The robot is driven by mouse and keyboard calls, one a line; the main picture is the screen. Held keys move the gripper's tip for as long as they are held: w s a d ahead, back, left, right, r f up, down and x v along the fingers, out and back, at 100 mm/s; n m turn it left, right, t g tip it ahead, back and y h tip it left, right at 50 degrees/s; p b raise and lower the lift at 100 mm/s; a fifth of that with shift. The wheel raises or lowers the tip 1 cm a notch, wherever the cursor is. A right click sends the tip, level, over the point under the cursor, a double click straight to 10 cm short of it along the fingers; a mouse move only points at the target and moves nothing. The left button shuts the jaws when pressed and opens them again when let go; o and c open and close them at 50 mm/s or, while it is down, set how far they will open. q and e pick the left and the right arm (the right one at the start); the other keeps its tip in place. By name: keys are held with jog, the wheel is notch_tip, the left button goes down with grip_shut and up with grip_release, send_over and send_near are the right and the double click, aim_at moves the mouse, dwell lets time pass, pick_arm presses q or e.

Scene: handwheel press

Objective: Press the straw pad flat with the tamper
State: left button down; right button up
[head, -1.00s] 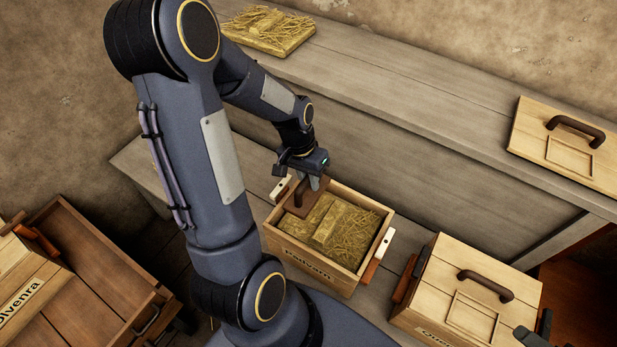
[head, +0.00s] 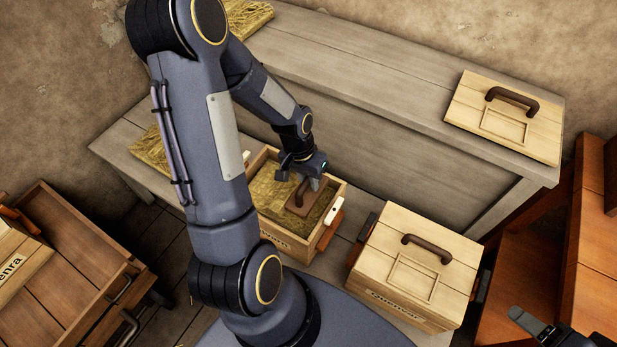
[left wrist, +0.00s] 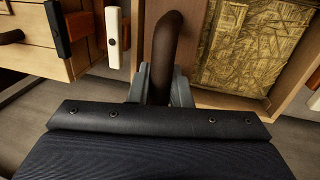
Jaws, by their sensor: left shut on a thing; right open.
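The straw pad (head: 264,187) lies inside an open wooden crate (head: 276,233) on the lower bench; it also shows in the left wrist view (left wrist: 262,40). The tamper has a brown flat plate (head: 302,201) and a dark curved handle (left wrist: 165,45). My left gripper (head: 313,184) is shut on this handle, its fingers on both sides. The tamper plate is inside the crate at its right end, low over the straw; I cannot tell whether it touches. My arm hides the crate's left part. My right gripper (head: 532,324) is at the lower right, open and partly out of frame.
A lidded crate (head: 412,262) stands right of the open one. A loose lid (head: 506,115) lies on the upper ledge (head: 390,95). Straw pieces lie on the ledge (head: 247,17) and the lower bench (head: 150,152). A wooden cart (head: 75,255) stands at left.

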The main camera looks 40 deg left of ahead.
aim_at(309, 194)
pick_arm(q)
jog(key=shift+f+b, duration=2.4)
jog(key=shift+f, duration=1)
jog(key=shift+s+f+b, duration=0.15)
jog(key=shift+f+b, duration=0.4)
jog(key=shift+b, duration=0.05)
notch_tip(309, 194, up, 10)
jog(key=p, duration=0.7)
jog(key=shift+r+p, duration=0.1)
jog(key=shift+p, duration=0.3)
jog(key=shift+w, duration=0.25)
